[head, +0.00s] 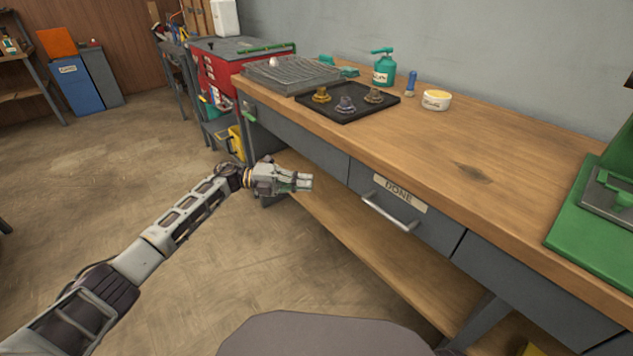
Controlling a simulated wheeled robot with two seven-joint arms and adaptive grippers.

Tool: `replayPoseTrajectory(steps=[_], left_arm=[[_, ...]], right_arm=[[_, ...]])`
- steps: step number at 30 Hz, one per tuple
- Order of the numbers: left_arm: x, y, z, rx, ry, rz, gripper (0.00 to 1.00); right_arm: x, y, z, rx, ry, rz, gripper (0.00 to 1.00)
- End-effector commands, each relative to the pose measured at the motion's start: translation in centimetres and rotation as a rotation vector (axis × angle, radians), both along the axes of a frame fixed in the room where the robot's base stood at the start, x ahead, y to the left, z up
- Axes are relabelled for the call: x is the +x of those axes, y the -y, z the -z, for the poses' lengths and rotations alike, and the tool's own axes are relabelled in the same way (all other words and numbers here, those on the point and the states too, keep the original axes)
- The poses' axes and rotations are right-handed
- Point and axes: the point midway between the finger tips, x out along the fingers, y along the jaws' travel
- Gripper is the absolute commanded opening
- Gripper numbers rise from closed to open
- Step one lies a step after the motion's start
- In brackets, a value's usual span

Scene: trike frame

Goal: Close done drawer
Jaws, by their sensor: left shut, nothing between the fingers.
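The drawer labelled DONE (432,226) is in the front of the wooden-topped workbench (480,160). It has a grey front, a cream label and a pale bar handle (390,212). Its front looks about flush with the panels beside it, and no drawer inside shows. My left gripper (308,182) is shut and empty. It is in front of the bench, left of the DONE drawer's handle and apart from it in the picture. My right gripper is not in view.
On the bench are a black tray (345,117) with several brass and grey parts, a green bottle (383,68), a round tin (436,100) and a green machine (595,215) at right. A lower wooden shelf (370,255) runs beneath. Floor at left is clear.

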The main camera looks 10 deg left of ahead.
Motion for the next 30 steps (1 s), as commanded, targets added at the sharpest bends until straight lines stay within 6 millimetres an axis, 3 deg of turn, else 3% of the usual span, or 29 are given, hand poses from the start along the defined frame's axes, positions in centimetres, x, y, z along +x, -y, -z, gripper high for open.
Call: replayPoseTrajectory(steps=[9, 24, 30], left_arm=[[0.0, -1.8, 0.0, -0.001, 0.000, 0.000, 0.00], [0.0, -1.7, 0.1, -0.003, -0.001, -0.002, 0.00], [0.2, -0.7, -0.1, -0.039, -0.010, -0.044, 0.00]], right_arm=[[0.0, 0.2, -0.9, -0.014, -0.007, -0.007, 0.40], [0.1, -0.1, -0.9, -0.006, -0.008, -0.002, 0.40], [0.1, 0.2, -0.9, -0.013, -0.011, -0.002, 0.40]])
